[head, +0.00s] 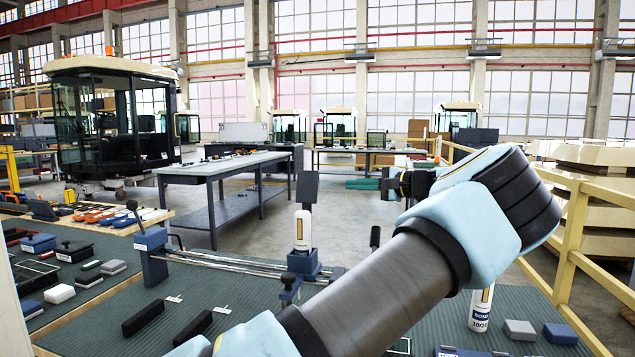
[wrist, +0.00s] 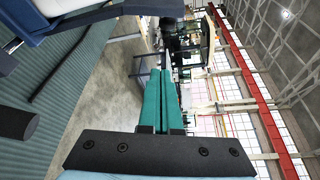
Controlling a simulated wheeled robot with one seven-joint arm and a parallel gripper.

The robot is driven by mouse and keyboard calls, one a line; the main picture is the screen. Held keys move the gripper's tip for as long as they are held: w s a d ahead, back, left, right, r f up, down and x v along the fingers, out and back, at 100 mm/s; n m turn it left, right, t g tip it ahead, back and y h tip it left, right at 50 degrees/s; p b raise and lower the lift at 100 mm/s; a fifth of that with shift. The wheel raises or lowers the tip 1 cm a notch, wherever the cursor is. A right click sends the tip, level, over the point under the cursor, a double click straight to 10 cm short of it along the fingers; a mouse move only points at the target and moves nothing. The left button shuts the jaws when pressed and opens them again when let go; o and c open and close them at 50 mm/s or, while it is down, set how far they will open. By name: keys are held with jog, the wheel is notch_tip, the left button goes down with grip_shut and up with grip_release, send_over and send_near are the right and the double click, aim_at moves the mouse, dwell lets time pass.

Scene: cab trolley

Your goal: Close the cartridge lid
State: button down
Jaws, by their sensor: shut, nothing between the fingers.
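A white cartridge (head: 302,232) stands upright in a blue holder (head: 303,262) on the rail fixture in the head view. A dark plate (head: 308,188), which looks like the lid, stands raised above the cartridge, slightly tilted. I cannot see its hinge clearly. My gripper (head: 350,184) is to the right of the plate in the picture and apart from it, with its green fingers pointing left. In the wrist view my gripper (wrist: 161,74) has both fingers together, with nothing between them. A blue and white part, perhaps the holder and cartridge, shows at that view's upper left.
Metal rails (head: 220,262) run from a blue end block (head: 152,250) to the holder. A second cartridge (head: 481,309) stands at right. Black bars (head: 143,318) and small blocks (head: 520,330) lie on the green mat (head: 110,300). A yellow railing (head: 570,240) stands right.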

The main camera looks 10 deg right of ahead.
aim_at(309, 187)
jog(key=w+a+p, duration=0.4)
jog(key=a+p, duration=0.1)
jog(key=a, duration=0.3)
jog(key=shift+w+r, duration=0.15)
jog(key=shift+w, duration=0.2)
jog(key=shift+b, duration=0.4)
jog(key=shift+s+a+r+n+b, duration=0.1)
jog(key=shift+n+b, duration=0.2)
jog(key=shift+b, duration=0.05)
